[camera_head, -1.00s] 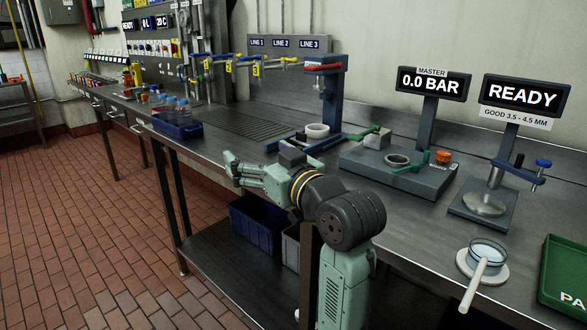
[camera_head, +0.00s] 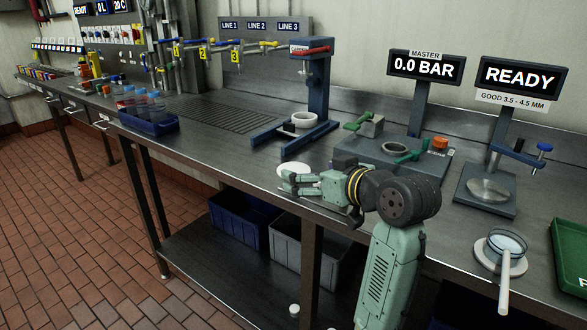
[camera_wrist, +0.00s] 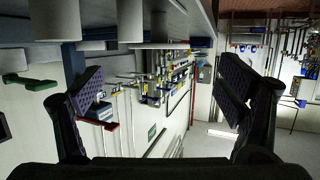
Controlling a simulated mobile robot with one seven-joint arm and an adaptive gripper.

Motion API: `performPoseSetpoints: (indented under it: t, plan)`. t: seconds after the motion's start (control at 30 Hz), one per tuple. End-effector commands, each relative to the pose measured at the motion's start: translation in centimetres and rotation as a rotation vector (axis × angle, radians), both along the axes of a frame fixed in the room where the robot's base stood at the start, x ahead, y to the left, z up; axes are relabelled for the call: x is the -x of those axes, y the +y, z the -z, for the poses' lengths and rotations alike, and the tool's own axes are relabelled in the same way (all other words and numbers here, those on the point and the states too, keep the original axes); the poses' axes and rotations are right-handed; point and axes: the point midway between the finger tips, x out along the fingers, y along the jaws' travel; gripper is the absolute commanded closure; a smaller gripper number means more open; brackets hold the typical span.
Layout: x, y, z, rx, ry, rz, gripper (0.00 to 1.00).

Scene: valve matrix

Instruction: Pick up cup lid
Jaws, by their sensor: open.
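A flat white disc (camera_head: 293,170), which looks like the cup lid, lies on the steel bench near its front edge. My gripper (camera_head: 285,183) is just in front of it in the head view, pointing left, and overlaps its lower edge. I cannot tell whether they touch. In the wrist view the two dark finger pads (camera_wrist: 160,95) are wide apart with nothing between them. That view is upside down, and pale cylindrical shapes (camera_wrist: 130,20) show at its top; I cannot tell which things they are.
A blue press frame (camera_head: 318,85) with a white ring (camera_head: 303,120) stands behind my gripper. A blue bottle tray (camera_head: 150,122) is to the left. The grey gauge fixture (camera_head: 425,168) and a clear dish (camera_head: 507,243) are to the right. Bins (camera_head: 300,245) sit below the bench.

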Motion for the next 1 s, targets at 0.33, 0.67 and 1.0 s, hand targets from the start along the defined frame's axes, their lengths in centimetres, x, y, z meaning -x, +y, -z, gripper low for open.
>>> performPoseSetpoints:
  t: [0.33, 0.67, 1.0]
  plan:
    - [-3.1, 1.8, 1.8, -0.002, 0.005, -0.002, 0.13]
    - [-4.6, 2.7, 2.5, -0.001, 0.001, 0.000, 0.13]
    - [-4.6, 2.7, 2.4, 0.000, 0.000, 0.001, 0.29]
